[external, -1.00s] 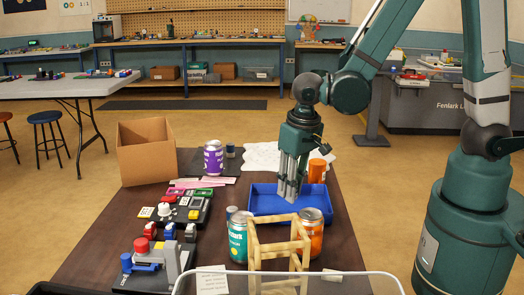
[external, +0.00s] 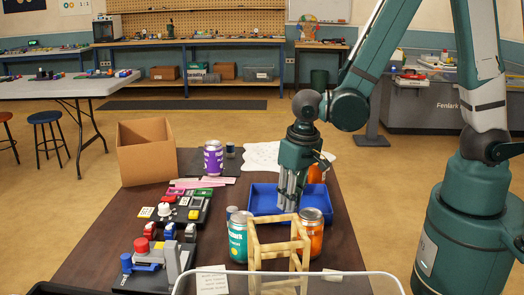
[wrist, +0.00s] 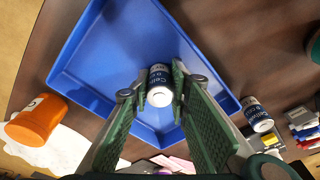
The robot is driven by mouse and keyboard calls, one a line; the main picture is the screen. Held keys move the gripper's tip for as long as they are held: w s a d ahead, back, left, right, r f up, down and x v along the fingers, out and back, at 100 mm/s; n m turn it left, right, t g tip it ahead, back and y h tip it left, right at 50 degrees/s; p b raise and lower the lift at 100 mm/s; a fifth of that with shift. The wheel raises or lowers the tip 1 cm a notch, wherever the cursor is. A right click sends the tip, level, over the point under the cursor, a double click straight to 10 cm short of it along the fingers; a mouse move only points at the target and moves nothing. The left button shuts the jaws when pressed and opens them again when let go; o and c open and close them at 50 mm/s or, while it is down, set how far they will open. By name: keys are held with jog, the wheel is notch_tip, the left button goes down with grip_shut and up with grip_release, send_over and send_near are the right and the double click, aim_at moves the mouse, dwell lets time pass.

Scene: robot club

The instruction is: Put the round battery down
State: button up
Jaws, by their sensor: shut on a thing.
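My gripper (external: 286,207) points down over the blue tray (external: 262,190), with its fingertips low inside the tray's outline. In the wrist view, my gripper (wrist: 152,92) is shut on a round battery (wrist: 160,84) with a dark blue and white label, held between its two green finger pads. The blue tray (wrist: 102,62) lies beneath it. I cannot tell whether the battery touches the tray floor. In the external view the held battery is hidden by the fingers. Another similar battery (wrist: 257,114) stands outside the tray; it also shows in the external view (external: 231,212).
An orange can (external: 311,235), a teal can (external: 238,240) and a wooden frame (external: 278,245) stand in front of the tray. An orange bottle (wrist: 36,117) is beside the tray. A purple can (external: 213,158) and a cardboard box (external: 145,155) stand at the back left.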

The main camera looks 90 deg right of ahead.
jog(key=shift+f, duration=0.3)
jog(key=o, duration=0.9)
jog(key=shift+r, duration=0.1)
jog(key=shift+r, duration=0.2)
jog(key=r+p, duration=0.1)
jog(key=r, duration=0.3)
jog(key=s+a+r+p, duration=0.1)
jog(key=r, duration=0.3)
jog(key=r+p, duration=0.1)
jog(key=r, duration=0.2)
jog(key=shift+s+a+r, duration=0.15)
jog(key=shift+r, duration=0.25)
dwell(0.3)
